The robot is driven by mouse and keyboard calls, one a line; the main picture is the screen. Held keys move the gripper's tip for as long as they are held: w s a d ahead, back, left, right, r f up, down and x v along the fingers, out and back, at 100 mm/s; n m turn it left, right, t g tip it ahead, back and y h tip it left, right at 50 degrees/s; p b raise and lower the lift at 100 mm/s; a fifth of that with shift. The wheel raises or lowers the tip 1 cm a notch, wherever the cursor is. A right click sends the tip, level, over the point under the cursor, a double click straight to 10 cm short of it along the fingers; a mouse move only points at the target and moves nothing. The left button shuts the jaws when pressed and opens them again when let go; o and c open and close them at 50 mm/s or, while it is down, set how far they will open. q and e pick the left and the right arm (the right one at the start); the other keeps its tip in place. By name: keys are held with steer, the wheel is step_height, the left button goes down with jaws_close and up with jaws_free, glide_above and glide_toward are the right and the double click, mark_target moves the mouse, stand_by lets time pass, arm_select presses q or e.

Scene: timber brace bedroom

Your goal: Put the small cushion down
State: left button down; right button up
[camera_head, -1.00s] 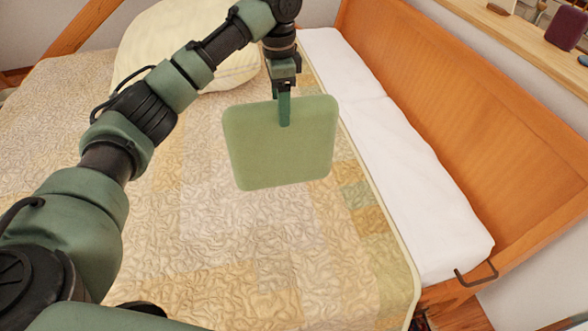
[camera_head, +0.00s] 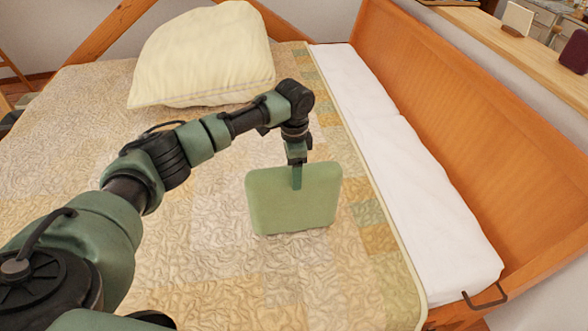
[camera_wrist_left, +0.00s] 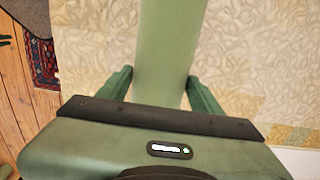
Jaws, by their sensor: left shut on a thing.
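The small cushion (camera_head: 285,205) is a flat green square, held upright by its top edge in my left gripper (camera_head: 297,178). Its lower edge is at or just above the quilted bed (camera_head: 190,285); I cannot tell whether it touches. In the left wrist view, the cushion (camera_wrist_left: 168,50) runs between the two green fingers of my left gripper (camera_wrist_left: 160,90), with the pale quilt behind it. My right gripper is not in view.
A large cream pillow (camera_head: 205,55) lies at the far side of the bed. A white folded strip of bedding (camera_head: 430,215) runs along the wooden headboard (camera_head: 480,130) on the right. The quilt around the cushion is clear. A wooden shelf (camera_head: 500,45) stands behind the board.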

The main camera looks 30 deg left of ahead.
arm_select(q)
steer(key=shift+c, duration=1.4)
jaws_free()
step_height(320, 180, up, 12)
steer(key=b, duration=0.1)
steer(key=shift+b, duration=0.4)
